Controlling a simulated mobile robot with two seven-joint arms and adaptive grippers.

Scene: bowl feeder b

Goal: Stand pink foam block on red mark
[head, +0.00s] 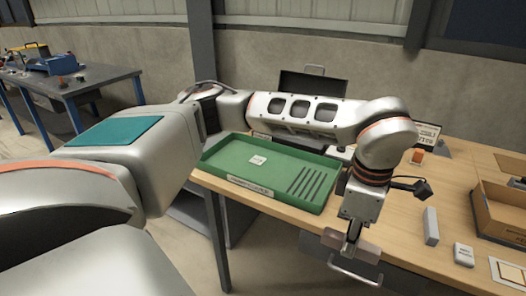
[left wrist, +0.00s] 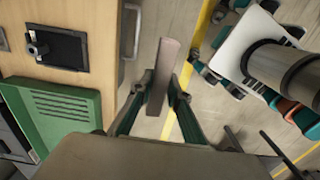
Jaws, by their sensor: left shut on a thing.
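My left gripper (head: 352,238) is shut on a dull pink block (head: 367,248), held crosswise near the front edge of the workbench. In the left wrist view the fingers (left wrist: 158,98) grip the long pinkish block (left wrist: 166,60) by its sides. There it shows over the floor, just off the bench edge. I cannot make out a red mark in either view. My right gripper is not in view.
A green tray (head: 214,161) with dark slots lies on the bench (head: 400,240). A grey block (head: 431,226), a small white box (head: 463,254) and a cardboard box (head: 500,222) stand at right. A metal handle (head: 355,272) juts from the bench front.

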